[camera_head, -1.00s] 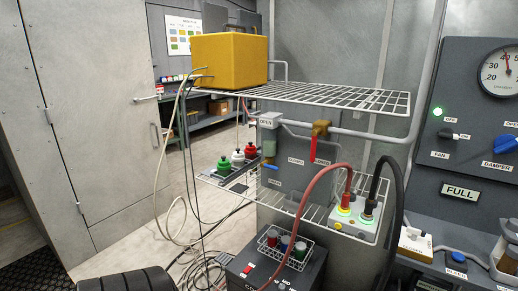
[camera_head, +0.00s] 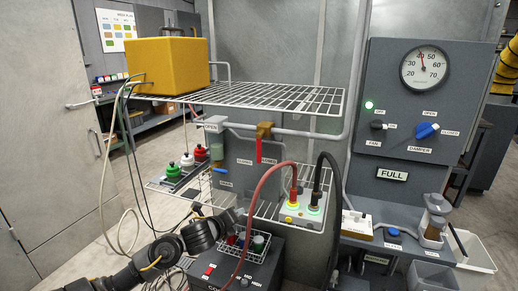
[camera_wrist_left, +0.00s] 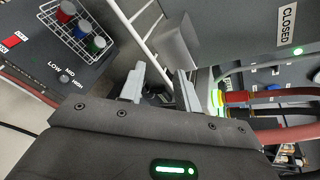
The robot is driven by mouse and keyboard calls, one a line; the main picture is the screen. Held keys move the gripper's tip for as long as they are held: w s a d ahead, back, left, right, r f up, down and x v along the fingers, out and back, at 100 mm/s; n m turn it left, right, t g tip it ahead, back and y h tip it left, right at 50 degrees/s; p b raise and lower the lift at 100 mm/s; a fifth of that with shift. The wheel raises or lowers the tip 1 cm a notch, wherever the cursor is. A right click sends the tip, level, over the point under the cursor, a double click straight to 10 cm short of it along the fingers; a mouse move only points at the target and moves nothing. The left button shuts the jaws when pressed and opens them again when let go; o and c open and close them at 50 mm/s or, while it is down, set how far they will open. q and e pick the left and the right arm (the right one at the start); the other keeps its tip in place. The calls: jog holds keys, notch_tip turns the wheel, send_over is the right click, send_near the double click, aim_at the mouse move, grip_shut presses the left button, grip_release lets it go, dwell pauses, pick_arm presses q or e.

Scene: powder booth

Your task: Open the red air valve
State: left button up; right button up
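The red air valve (camera_head: 264,130) is a brass body on a grey pipe behind the wire shelves. Its red handle (camera_head: 259,150) points straight down. A "CLOSED" sign is below the handle, and an "OPEN" sign is to the left. My left gripper (camera_head: 236,218) is low in front of the lower shelf, below and left of the valve, apart from it. In the left wrist view its two fingers (camera_wrist_left: 160,88) stand apart with nothing between them. That view shows a "CLOSED" sign (camera_wrist_left: 288,24) at upper right, but I cannot make out the handle. My right gripper is out of view.
A red hose (camera_head: 262,190) and a black hose (camera_head: 333,180) rise from a lit connector box (camera_head: 303,209) right of my left gripper. A wire basket of coloured canisters (camera_head: 256,239) sits close by on a dark box. The upper wire shelf (camera_head: 270,97) overhangs the valve.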

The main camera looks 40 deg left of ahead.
pick_arm(q)
notch_tip(320, 180, up, 14)
jog(key=d+m+t, duration=0.3)
jog(key=m, duration=0.3)
jog(key=m+t+h, duration=0.1)
jog(key=m+t, duration=0.1)
jog(key=m, duration=0.3)
send_near(259, 153)
jog(key=w+p, duration=0.1)
jog(key=w, duration=0.2)
jog(key=w+a, duration=0.1)
jog(key=w, duration=0.3)
jog(key=w+a+p, duration=0.1)
jog(key=w, duration=0.2)
jog(key=shift+w+p, duration=0.3)
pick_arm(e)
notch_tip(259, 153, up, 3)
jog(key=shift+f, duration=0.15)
pick_arm(q)
grip_shut()
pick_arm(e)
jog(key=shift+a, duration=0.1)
